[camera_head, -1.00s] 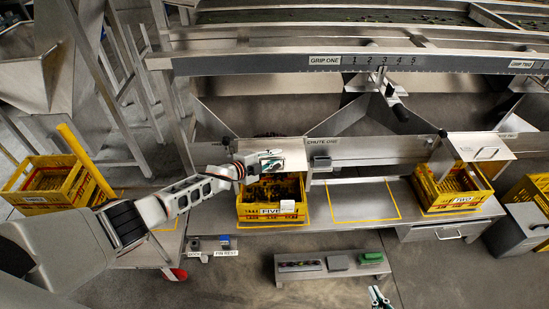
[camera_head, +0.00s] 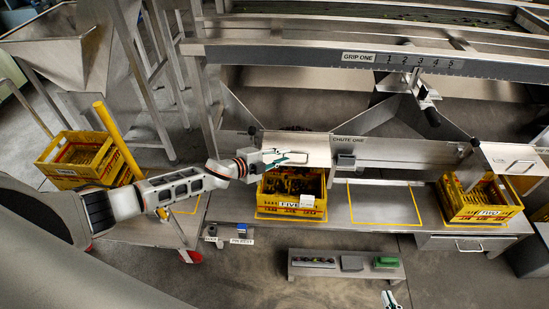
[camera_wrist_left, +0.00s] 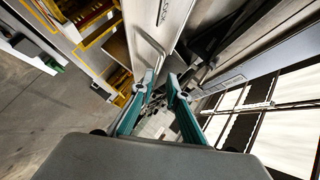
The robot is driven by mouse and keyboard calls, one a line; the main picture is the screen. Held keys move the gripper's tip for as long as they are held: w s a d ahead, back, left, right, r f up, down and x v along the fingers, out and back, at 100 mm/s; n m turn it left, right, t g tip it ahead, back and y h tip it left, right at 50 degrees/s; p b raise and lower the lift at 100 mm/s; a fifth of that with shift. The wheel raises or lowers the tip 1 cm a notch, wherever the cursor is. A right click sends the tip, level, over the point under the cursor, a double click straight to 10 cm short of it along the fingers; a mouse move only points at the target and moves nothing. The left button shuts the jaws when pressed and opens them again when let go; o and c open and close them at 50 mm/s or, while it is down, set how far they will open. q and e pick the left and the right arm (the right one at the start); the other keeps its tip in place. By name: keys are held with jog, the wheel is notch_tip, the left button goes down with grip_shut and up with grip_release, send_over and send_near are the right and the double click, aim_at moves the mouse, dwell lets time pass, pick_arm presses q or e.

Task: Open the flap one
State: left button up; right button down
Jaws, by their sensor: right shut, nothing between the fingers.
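My right gripper (camera_head: 390,297) is shut and empty at the bottom of the head view.
A low bench (camera_head: 345,271) with small items, one green, stands in front. The crate marked TWO (camera_head: 480,205) sits at right, another yellow crate (camera_head: 85,158) at left beside a yellow post (camera_head: 118,140). A yellow-outlined space (camera_head: 383,205) on the shelf is empty.

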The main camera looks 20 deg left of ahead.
pick_arm(q)
jog(key=shift+v, duration=1.75)
jog(key=shift+r, duration=0.1)
jog(key=s+d+f+n, duration=0.3)
jog(key=s+d+n, duration=0.1)
jog(key=s+d, duration=0.45)
jog(key=s+a+f+n+y, duration=0.2)
jog(key=s+n, duration=0.4)
jog(key=s, duration=0.5)
jog(key=s+a+f+n+g+y, duration=0.1)
jog(key=s+a+f+n+y, duration=0.2)
jog(key=s+n, duration=0.3)
jog(key=s+a, duration=0.1)
jog(key=s, duration=0.4)
jog(key=shift+f, duration=0.25)
jog(key=shift+w, duration=0.1)
